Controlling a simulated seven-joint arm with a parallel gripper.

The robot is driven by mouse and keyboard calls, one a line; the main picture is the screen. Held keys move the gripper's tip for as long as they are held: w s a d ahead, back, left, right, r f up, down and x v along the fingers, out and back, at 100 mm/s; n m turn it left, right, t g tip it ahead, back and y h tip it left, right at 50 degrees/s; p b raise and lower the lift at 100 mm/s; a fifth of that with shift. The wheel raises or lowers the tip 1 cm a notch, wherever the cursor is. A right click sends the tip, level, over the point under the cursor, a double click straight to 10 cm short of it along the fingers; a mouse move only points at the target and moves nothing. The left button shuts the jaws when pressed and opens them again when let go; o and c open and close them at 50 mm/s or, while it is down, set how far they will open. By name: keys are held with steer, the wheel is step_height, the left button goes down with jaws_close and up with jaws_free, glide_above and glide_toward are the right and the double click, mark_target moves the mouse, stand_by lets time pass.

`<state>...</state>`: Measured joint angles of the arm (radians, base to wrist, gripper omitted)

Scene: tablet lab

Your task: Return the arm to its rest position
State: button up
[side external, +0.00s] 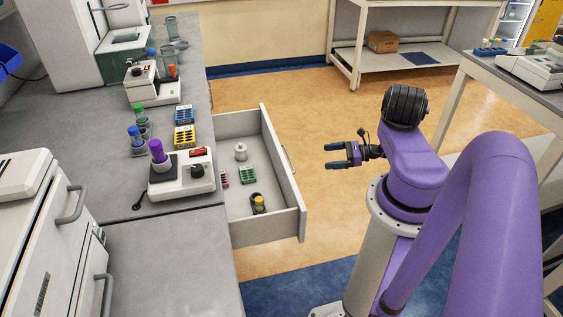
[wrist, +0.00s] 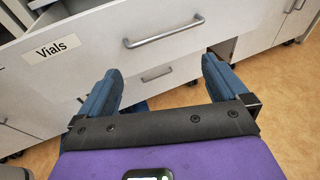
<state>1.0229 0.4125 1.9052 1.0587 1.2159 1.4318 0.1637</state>
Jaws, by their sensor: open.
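My gripper (side external: 328,156) is open and empty in the side view, held in the air to the right of an open drawer (side external: 237,227). Its two blue fingers stand well apart in the wrist view (wrist: 160,80), with nothing between them. Beyond them is a drawer front (wrist: 200,45) with a metal handle (wrist: 164,30) and a label reading "Vials" (wrist: 58,47). My arm is folded above its base, apart from the drawer and the bench.
The bench (side external: 160,240) carries a white device (side external: 182,178) and coloured racks. A side table (side external: 520,85) stands at the right. Open floor (side external: 325,215) lies between drawer and arm.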

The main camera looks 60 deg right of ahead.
steer(key=x, duration=0.9)
steer(key=shift+w+f, duration=0.25)
steer(key=shift+w, duration=0.05)
stand_by(0.4)
